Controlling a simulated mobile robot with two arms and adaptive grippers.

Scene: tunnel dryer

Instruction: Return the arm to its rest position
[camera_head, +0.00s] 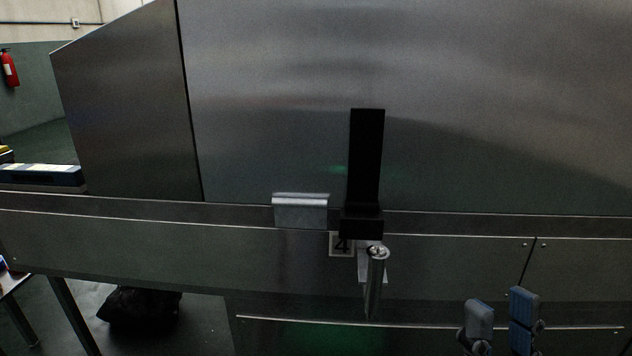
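My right gripper (501,315) is at the bottom right of the head view. Its two blue-grey finger pads point up and stand apart with nothing between them, so it is open. The rest of the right arm is below the picture. The gripper appears in front of the lower panels of the metal dryer (420,140), to the right of its metal handle (375,280). I cannot tell the exact distance between them. My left gripper is not in view.
A metal bracket (300,211) is to the left. A black bag (140,305) lies on the floor. A fire extinguisher (9,68) hangs far left.

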